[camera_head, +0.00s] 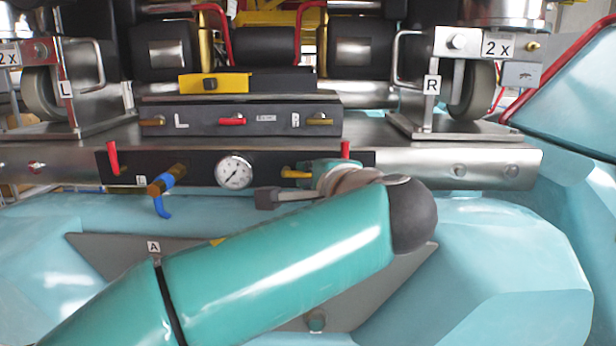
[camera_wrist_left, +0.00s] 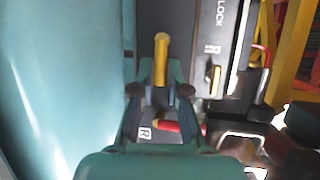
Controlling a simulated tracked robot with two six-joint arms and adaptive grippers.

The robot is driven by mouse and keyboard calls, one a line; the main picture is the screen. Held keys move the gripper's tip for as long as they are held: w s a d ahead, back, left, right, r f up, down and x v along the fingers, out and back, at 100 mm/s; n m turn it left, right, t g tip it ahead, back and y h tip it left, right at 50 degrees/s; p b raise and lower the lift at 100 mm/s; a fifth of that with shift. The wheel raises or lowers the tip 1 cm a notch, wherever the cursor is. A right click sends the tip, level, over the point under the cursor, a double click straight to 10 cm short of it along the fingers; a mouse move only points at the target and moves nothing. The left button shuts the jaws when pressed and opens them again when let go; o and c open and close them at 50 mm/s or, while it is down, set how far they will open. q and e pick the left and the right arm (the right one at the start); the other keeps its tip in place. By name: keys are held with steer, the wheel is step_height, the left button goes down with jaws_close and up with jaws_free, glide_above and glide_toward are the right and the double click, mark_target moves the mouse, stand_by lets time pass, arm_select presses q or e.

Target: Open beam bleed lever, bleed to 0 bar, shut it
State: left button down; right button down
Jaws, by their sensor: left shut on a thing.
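The dark beam panel (camera_head: 205,169) carries a round white gauge (camera_head: 234,172); its needle is too small to read surely. A yellow lever (camera_head: 297,174) sticks out sideways to the left, right of the gauge. My left gripper (camera_head: 290,184) is at this lever, its arm crossing in front of the beam. In the left wrist view the yellow lever (camera_wrist_left: 161,55) runs between the two dark fingertips (camera_wrist_left: 160,92), which are shut on it. The lever's base is hidden by the gripper. My right gripper is not in view.
Red levers (camera_head: 112,157) and (camera_head: 345,149) stand at both ends of the panel. Another red lever (camera_wrist_left: 182,127) shows close by the fingers in the wrist view. Above is a dark L/R lock box (camera_head: 240,122). Wheel brackets (camera_head: 430,85) flank it. Light-blue bodywork (camera_head: 500,255) lies below.

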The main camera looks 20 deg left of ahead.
arm_select(q)
steer(key=shift+n, duration=0.3)
steer(key=n+h, duration=0.1)
steer(key=r+n+h, duration=0.1)
steer(key=shift+a+r+n, duration=0.1)
steer(key=shift+a+n, duration=0.1)
steer(key=shift+n, duration=0.2)
steer(key=n+h, duration=0.1)
steer(key=a+r+n+h+b, duration=0.1)
steer(key=n, duration=0.1)
steer(key=shift+s, duration=0.2)
steer(key=shift+s+a+r+n+h+b, duration=0.1)
steer(key=shift+a+n+h+b, duration=0.2)
steer(key=shift+n+h, duration=0.3)
steer(key=shift+s+a+r+n+h+b, duration=0.1)
steer(key=shift+a+n+h+b, duration=0.1)
steer(key=shift+n+h+b, duration=0.3)
steer(key=n+h+b, duration=0.1)
steer(key=a+n+h+b, duration=0.1)
steer(key=n, duration=0.1)
steer(key=shift+s+a+r+t+h, duration=0.1)
steer(key=shift+s+a+t+h, duration=0.1)
steer(key=shift+t+h, duration=0.15)
steer(key=shift+n, duration=0.3)
steer(key=c, duration=1.2)
jaws_free()
steer(key=shift+r, duration=0.2)
